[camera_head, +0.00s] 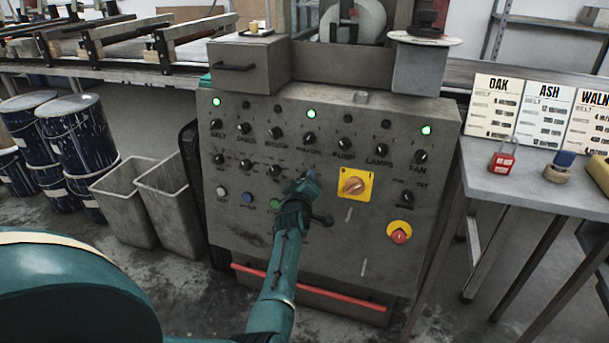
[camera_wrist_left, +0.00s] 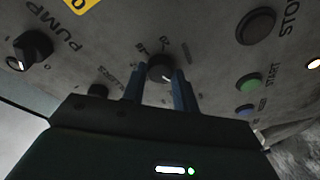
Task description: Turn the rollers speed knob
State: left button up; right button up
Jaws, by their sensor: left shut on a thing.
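My left gripper (camera_head: 310,179) reaches up from the bottom of the head view to the middle of the grey control panel (camera_head: 330,235). In the left wrist view its two fingers (camera_wrist_left: 161,90) stand on either side of a small dark round knob (camera_wrist_left: 160,69) and are shut on it. The knob has a pale pointer mark and small markings around it; I cannot read its name. In the head view the gripper hides this knob. The panel also has an upper row of knobs, including the pump knob (camera_wrist_left: 31,48). My right gripper is not in view.
A yellow-plated switch (camera_head: 354,185) is just right of the gripper, and a red emergency button (camera_head: 399,235) is lower right. The green start button (camera_wrist_left: 250,82) and dark stop button (camera_wrist_left: 256,26) are close by. A side table (camera_head: 520,185) holds padlocks and signs.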

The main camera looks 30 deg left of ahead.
pick_arm(q)
jog(key=shift+r+n+p, duration=0.1)
jog(key=shift+n+p, duration=0.55)
jog(key=shift+n, duration=0.35)
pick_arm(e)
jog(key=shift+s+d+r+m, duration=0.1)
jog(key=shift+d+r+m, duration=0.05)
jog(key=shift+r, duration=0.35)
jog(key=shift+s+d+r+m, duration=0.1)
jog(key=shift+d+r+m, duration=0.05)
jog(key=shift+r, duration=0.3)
pick_arm(q)
jog(key=shift+g, duration=0.3)
jog(key=o, duration=1)
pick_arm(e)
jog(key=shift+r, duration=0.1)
